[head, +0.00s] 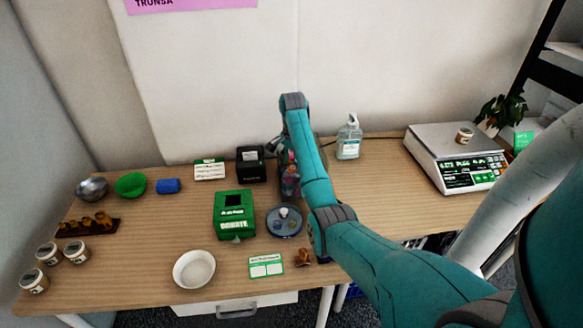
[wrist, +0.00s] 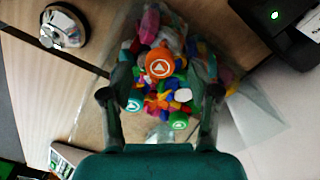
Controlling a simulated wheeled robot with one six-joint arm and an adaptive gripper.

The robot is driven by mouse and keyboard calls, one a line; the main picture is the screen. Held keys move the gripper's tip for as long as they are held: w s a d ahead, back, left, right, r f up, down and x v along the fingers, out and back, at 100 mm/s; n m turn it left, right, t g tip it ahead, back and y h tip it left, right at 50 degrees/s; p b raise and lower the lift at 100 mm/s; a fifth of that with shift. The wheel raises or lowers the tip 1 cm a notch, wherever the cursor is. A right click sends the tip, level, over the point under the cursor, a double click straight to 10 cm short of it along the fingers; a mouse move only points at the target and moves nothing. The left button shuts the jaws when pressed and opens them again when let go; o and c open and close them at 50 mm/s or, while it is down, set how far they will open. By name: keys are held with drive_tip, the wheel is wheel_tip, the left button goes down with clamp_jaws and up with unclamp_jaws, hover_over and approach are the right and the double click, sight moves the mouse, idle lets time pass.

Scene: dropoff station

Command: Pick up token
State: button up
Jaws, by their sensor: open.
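A clear-walled bin (wrist: 243,117) full of small coloured pieces lies under my gripper (wrist: 163,90) in the wrist view. A round orange token (wrist: 160,64) with a white triangle mark sits on top, between and just beyond the fingertips. A green token (wrist: 178,121) with a white mark lies nearer my palm, and a teal token (wrist: 133,104) lies by the left finger. My gripper is open, its fingers apart over the pile, with nothing seen held. In the head view my arm covers most of the bin (head: 290,177) and hides the fingers.
A green donation box (head: 234,214) and a round blue dish (head: 285,222) stand left of the bin in the head view. A black device (head: 251,164) is behind. A pump bottle (head: 349,138) and a scale (head: 455,157) stand right. Bare table lies between bin and scale.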

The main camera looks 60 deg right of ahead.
drive_tip(key=shift+f, duration=0.55)
drive_tip(key=c, duration=0.8)
drive_tip(key=shift+c, duration=0.2)
